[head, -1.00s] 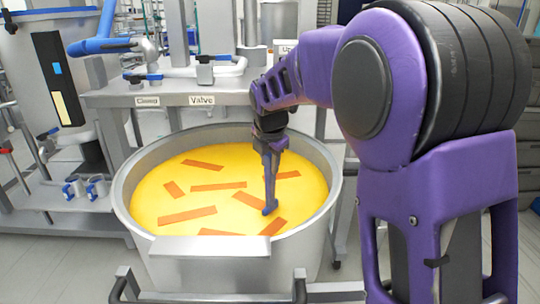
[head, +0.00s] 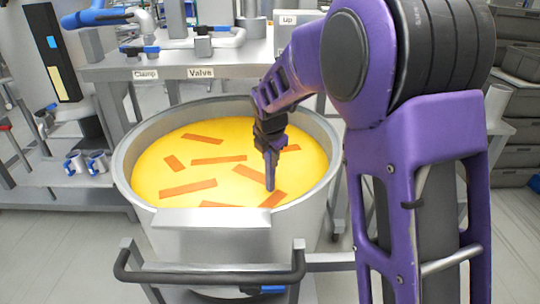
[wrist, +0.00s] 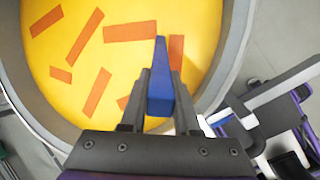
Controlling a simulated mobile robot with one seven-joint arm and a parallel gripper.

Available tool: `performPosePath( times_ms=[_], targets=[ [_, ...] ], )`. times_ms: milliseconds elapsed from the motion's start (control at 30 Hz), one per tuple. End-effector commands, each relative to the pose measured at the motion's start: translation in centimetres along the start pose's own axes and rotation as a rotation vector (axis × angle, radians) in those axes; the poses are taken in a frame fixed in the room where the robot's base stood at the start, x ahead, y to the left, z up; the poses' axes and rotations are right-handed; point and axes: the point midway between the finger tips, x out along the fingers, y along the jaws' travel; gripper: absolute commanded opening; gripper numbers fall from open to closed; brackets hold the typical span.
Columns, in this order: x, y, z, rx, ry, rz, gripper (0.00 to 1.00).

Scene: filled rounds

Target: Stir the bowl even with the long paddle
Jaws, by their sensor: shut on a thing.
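The bowl is a large round steel vessel (head: 325,190) in the middle of the head view. It is filled with a yellow mass (head: 215,165), and several orange-brown strips (head: 188,187) lie scattered over its surface. My gripper (head: 269,150) is over the right part of the bowl, shut on the long paddle (head: 270,178). In the wrist view the blue paddle (wrist: 160,90) stands out between the two dark fingers, over the yellow near the rim. One strip (wrist: 176,54) lies right beside it. I cannot tell whether the paddle's tip touches the yellow.
A steel bench (head: 240,68) with labels and pipes stands close behind the bowl. A dark handle rail (head: 210,279) runs in front of it. A steel tank (head: 45,110) with blue fittings stands at the left. Grey crates (head: 515,115) are stacked at the right.

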Motion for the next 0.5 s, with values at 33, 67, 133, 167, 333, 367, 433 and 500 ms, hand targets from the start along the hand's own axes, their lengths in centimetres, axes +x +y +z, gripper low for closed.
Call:
performPosePath(
  times_ms=[33, 67, 133, 167, 333, 367, 433, 500],
  targets=[
    [-0.1, 0.1, 0.0, 0.000, -0.001, 0.001, 0.00],
    [-0.1, 0.1, 0.0, 0.000, -0.001, 0.001, 0.00],
    [-0.1, 0.1, 0.0, 0.000, -0.001, 0.001, 0.00],
    [-0.1, 0.1, 0.0, 0.000, -0.001, 0.001, 0.00],
    [-0.2, -0.6, 0.8, 0.003, -0.002, 0.000, 0.00],
    [-0.2, -0.9, 1.1, 0.004, -0.002, -0.001, 0.00],
    [-0.2, -1.9, 2.1, 0.005, -0.001, -0.002, 0.00],
    [-0.3, -2.9, 3.1, 0.005, -0.002, -0.002, 0.00]
  ],
)
